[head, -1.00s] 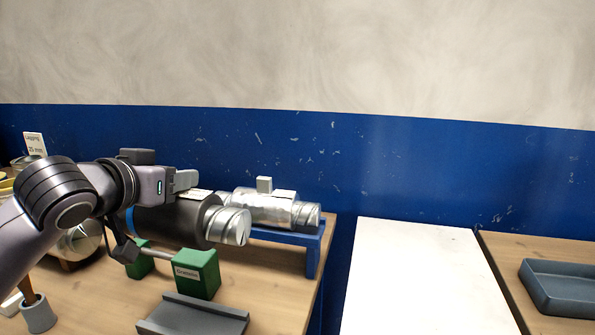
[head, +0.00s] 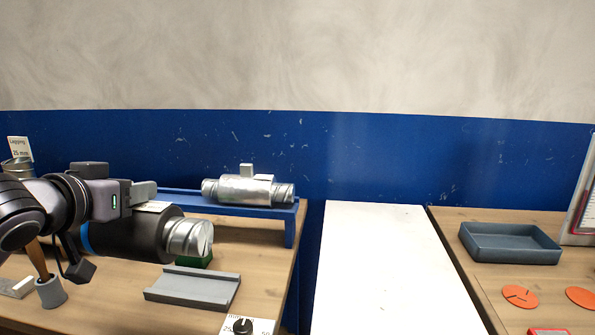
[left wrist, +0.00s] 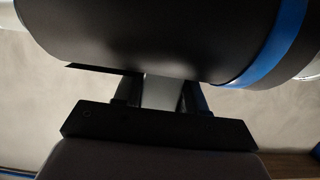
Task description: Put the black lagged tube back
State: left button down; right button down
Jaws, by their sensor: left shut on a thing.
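The black lagged tube (head: 130,236) has a bare silver metal end (head: 189,238) and a blue band. My left gripper (head: 148,196) is shut on it and holds it above the left table, lying roughly level. In the left wrist view the black tube (left wrist: 150,40) and its blue band fill the top, with the gripper's fingers (left wrist: 160,92) against it. A blue rack (head: 180,202) stands behind, with a silver tube (head: 246,190) lying on its right part. A green block (head: 196,259) is mostly hidden below the held tube. My right gripper is not in view.
A grey grooved block (head: 193,287) and a dial (head: 243,326) lie at the front of the wooden table. A grey cup (head: 51,292) stands at left. A white surface (head: 388,265) is clear. A grey-blue tray (head: 509,243) and orange discs (head: 519,297) lie on the right table.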

pick_arm(q)
jog(key=f, duration=0.3)
jog(key=d+f, duration=0.1)
jog(key=f, duration=0.2)
jog(key=s+d+f, duration=0.1)
jog(key=f, duration=0.2)
jog(key=shift+d+f, duration=0.15)
jog(key=shift+d, duration=0.1)
jog(key=s+d+f+n+y, duration=0.1)
jog(key=s+d+f+y, duration=0.1)
jog(key=s+f, duration=0.9)
notch_tip(320, 180, down, 3)
jog(key=shift+s+r+n, duration=0.1)
jog(key=shift+s+n, duration=0.2)
